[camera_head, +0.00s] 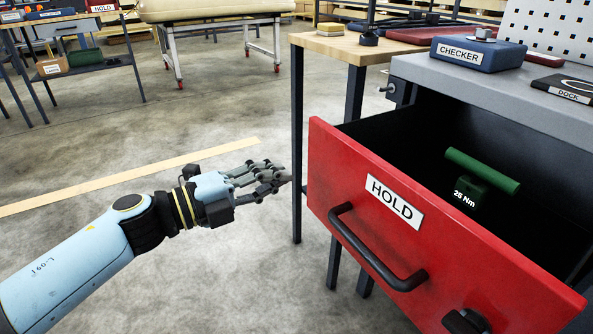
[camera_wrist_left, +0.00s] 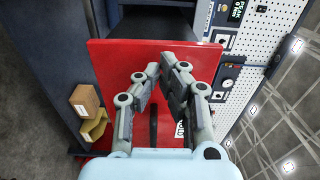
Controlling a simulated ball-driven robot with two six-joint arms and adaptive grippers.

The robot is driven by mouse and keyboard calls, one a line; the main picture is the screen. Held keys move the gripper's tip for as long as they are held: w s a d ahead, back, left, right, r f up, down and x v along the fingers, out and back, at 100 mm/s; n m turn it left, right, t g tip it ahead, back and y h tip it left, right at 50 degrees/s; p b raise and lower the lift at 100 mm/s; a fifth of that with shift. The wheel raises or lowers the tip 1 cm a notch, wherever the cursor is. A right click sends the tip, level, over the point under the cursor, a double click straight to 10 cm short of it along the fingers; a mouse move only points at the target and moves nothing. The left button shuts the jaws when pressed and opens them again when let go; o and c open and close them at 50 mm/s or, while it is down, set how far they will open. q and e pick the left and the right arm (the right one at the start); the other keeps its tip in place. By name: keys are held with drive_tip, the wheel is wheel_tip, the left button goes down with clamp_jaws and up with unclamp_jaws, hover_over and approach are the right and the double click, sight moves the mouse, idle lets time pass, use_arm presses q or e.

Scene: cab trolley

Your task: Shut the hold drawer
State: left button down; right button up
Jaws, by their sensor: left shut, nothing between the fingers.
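The hold drawer (camera_head: 335,175) has a red front with a white HOLD label and a black bar handle (camera_head: 375,252). It stands pulled out from a grey-topped cabinet (camera_head: 480,80). Inside it lies a green tool (camera_head: 482,172) marked 25 Nm. My left gripper (camera_head: 284,178) is shut and empty, left of the drawer front and apart from it in the head view. In the left wrist view the red drawer front (camera_wrist_left: 110,75) is ahead of the closed fingers (camera_wrist_left: 163,72), which partly cover the handle. My right gripper is not in view.
A blue CHECKER box (camera_head: 477,55) and a black DOCK item (camera_head: 565,88) sit on the cabinet top. A wooden table (camera_head: 350,47) stands behind, its dark legs close to the drawer's left side. The floor around my left arm is clear.

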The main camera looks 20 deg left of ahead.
sight(310, 165)
use_arm(q)
drive_tip(key=x, duration=0.3)
drive_tip(key=shift+w+d, duration=0.45)
drive_tip(key=shift+w, duration=0.05)
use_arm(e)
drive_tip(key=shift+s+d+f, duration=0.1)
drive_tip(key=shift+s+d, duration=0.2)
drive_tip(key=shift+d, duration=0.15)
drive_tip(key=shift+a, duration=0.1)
